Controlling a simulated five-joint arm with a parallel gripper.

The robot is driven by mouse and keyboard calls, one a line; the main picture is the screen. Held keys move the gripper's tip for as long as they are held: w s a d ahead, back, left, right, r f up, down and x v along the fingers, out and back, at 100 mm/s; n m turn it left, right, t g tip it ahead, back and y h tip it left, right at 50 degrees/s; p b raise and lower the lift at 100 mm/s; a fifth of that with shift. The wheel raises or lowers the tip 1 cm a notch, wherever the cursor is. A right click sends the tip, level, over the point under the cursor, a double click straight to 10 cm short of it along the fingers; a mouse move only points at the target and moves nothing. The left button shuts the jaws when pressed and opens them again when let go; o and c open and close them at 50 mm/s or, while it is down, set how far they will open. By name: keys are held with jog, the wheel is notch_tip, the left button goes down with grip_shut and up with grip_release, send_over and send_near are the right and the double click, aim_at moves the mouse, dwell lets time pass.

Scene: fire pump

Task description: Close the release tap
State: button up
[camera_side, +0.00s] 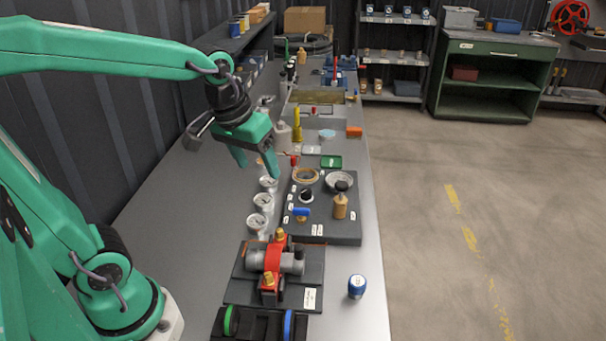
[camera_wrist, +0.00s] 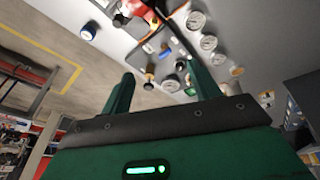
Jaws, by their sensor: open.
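A dark panel (camera_side: 330,229) on the bench carries small fittings. Among them are a blue lever (camera_side: 302,212), a round black-and-white knob (camera_side: 306,195) and a tan fitting with a dark top (camera_side: 340,205). I cannot tell for sure which is the release tap; the blue lever looks tap-like. In the wrist view the blue lever (camera_wrist: 165,47) shows beyond my fingers. My gripper (camera_side: 256,163) is open and empty, fingers pointing down, above the bench at the panel's upper left. It also shows in the wrist view (camera_wrist: 161,74), fingers well apart. It appears clear of the panel.
Several white gauges (camera_side: 263,200) stand along the panel's left side. A red-and-grey pump (camera_side: 275,262) on a dark base is nearer the camera, with a blue jar (camera_side: 357,286) to its right. A bowl (camera_side: 339,180) and a tan ring (camera_side: 305,174) sit at the panel's far end.

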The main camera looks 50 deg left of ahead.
jog(key=w+a+f+n+g, duration=0.1)
jog(key=w+f+n+g, duration=0.2)
jog(key=w, duration=0.4)
jog(key=n, duration=0.3)
send_over(301, 209)
notch_tip(301, 209, down, 8)
jog(key=shift+w+a, duration=0.1)
jog(key=shift+f, duration=0.1)
jog(key=shift+f, duration=3.8)
jog(key=c, duration=1)
